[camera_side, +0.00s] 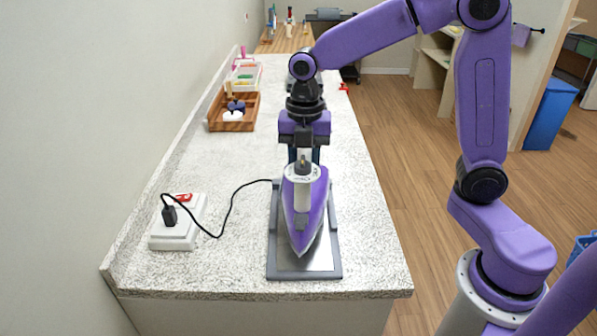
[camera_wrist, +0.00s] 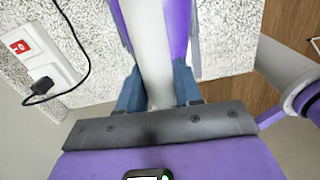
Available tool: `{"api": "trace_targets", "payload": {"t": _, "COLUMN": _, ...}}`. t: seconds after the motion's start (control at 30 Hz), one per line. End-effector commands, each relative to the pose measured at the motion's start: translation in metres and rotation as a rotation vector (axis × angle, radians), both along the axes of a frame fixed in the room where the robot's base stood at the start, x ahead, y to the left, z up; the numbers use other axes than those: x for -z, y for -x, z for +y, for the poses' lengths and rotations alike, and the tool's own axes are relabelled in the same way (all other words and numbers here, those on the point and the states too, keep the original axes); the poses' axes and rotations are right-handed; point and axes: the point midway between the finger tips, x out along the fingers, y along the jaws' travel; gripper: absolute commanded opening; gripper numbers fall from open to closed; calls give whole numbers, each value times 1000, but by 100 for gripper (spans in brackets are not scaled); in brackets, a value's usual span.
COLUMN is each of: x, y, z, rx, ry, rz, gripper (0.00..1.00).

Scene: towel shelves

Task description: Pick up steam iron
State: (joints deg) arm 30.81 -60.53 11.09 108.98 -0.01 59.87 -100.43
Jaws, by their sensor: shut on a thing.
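The steam iron (camera_side: 322,205) has a purple body and a white handle. Its tip points toward the front edge of the counter. It is over a grey metal rest plate (camera_side: 306,271) with raised side rails; I cannot tell whether it touches the plate. My gripper (camera_side: 303,157) comes down from above at the back of the iron and is shut on its handle. In the wrist view my gripper (camera_wrist: 158,95) has a blue finger on each side of the white handle (camera_wrist: 150,40). The sole of the iron is hidden.
A black cord (camera_side: 232,200) runs from the iron to a white socket block (camera_side: 172,238) with a red switch at left. A wooden tray (camera_side: 215,113) with small items and a white basket (camera_side: 245,75) stand farther back. The counter (camera_side: 200,160) between is clear.

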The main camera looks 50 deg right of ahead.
Motion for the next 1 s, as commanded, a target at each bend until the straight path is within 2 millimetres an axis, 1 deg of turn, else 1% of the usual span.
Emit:
{"api": "trace_targets", "payload": {"t": 0.03, "x": -8, "y": 4, "z": 0, "rx": -1, "ry": -4, "rz": -7, "gripper": 0}}
{"api": "trace_targets", "payload": {"t": 0.17, "x": -27, "y": 19, "z": -4, "rx": -3, "ry": -6, "rz": -8, "gripper": 0}}
{"api": "trace_targets", "payload": {"t": 0.3, "x": -48, "y": 38, "z": -8, "rx": -1, "ry": -5, "rz": -8, "gripper": 0}}
{"api": "trace_targets", "payload": {"t": 0.5, "x": -61, "y": 71, "z": -16, "rx": -3, "ry": -4, "rz": -6, "gripper": 0}}
{"api": "trace_targets", "payload": {"t": 0.7, "x": -73, "y": 97, "z": -22, "rx": -2, "ry": -5, "rz": -5, "gripper": 0}}
{"api": "trace_targets", "payload": {"t": 0.8, "x": -77, "y": 107, "z": -24, "rx": -2, "ry": -3, "rz": -4, "gripper": 0}}
{"api": "trace_targets", "payload": {"t": 1.0, "x": -82, "y": 119, "z": -27, "rx": -2, "ry": -3, "rz": -4, "gripper": 0}}
